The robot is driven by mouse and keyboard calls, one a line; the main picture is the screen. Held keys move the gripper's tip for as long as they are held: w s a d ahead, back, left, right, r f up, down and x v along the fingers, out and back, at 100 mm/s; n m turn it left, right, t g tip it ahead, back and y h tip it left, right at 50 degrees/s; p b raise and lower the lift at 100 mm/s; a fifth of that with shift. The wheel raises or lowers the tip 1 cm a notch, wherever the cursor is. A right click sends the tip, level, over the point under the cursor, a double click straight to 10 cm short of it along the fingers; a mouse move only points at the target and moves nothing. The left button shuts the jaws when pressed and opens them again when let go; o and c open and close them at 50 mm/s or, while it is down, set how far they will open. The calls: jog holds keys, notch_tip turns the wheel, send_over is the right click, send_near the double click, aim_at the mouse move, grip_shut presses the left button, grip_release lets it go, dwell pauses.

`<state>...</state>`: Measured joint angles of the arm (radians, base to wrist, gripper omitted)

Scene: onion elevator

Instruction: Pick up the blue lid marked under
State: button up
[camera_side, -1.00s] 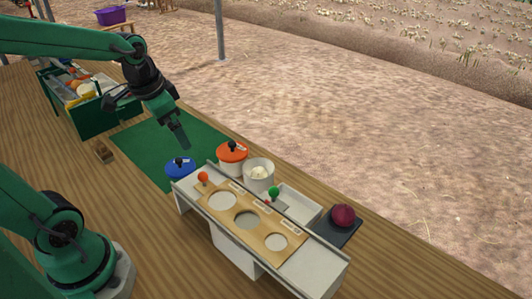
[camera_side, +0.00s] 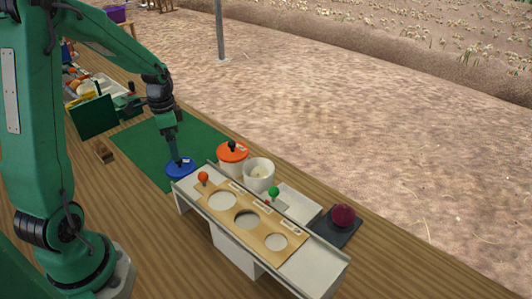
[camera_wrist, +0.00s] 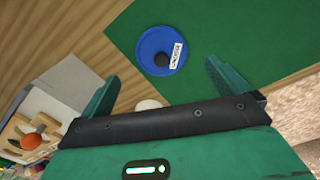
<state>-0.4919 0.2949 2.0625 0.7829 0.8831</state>
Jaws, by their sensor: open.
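The blue lid (camera_side: 183,169) has a black knob and a small white label. It lies at the near right corner of the green mat (camera_side: 145,140), beside the raised board. In the wrist view the blue lid (camera_wrist: 150,55) is ahead of my fingers, with its label beside the knob; the lettering is too small to read surely. My gripper (camera_side: 177,158) is just above the lid in the side view and partly covers its knob. In the wrist view my gripper (camera_wrist: 165,85) has its two green fingers spread wide with nothing between them.
A raised board with round holes (camera_side: 246,218) stands right of the lid. An orange-lidded pot (camera_side: 232,158) and a white pot (camera_side: 259,180) stand behind it. A red onion (camera_side: 343,215) sits on a dark plate. A wooden block (camera_side: 103,152) lies left of the mat.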

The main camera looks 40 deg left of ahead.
jog(key=shift+s+a+f, duration=0.1)
jog(key=shift+f, duration=3.9)
jog(key=c, duration=0.8)
jog(key=shift+r, duration=0.2)
jog(key=shift+c, duration=0.2)
jog(key=shift+r, duration=4.85)
jog(key=w+d+r+m, duration=0.1)
jog(key=w+d+m, duration=0.3)
jog(key=d, duration=0.7)
jog(key=w+d+r+m, duration=0.2)
jog(key=w+d+m, duration=0.3)
jog(key=w+d, duration=0.3)
jog(key=d, duration=0.2)
jog(key=shift+d+r, duration=0.2)
jog(key=shift+d, duration=0.15)
